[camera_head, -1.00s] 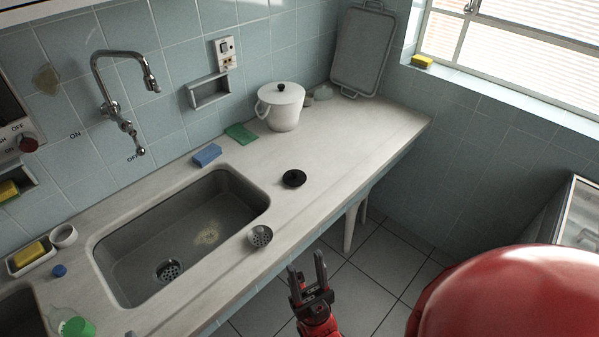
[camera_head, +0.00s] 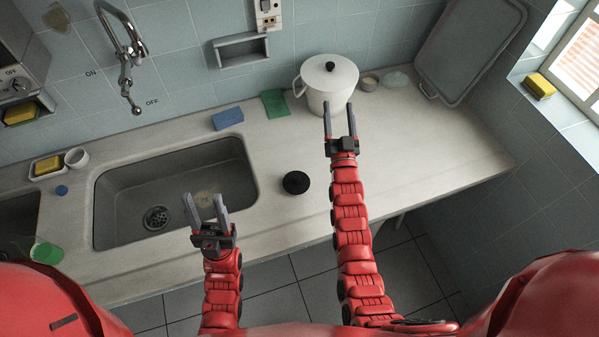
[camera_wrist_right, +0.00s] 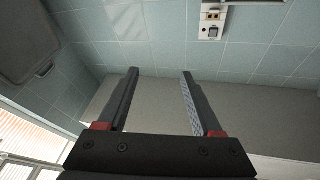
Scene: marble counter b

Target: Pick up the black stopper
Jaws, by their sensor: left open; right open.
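The black stopper (camera_head: 296,182) is a small round disc with a knob. It lies on the counter just right of the sink. My left gripper (camera_head: 205,208) is open and empty over the sink's front edge, left of the stopper and nearer to me. My right gripper (camera_head: 340,119) is open and empty above the counter, right of the stopper and farther back, in front of the white pot. In the right wrist view my right gripper's fingers (camera_wrist_right: 158,88) stand apart with nothing between them; the stopper does not show there.
A white lidded pot (camera_head: 327,84) stands at the back near the wall. A blue sponge (camera_head: 228,119) and a green cloth (camera_head: 275,104) lie behind the sink (camera_head: 240,172). A grey tray (camera_head: 468,50) leans in the corner. Counter around the stopper is clear.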

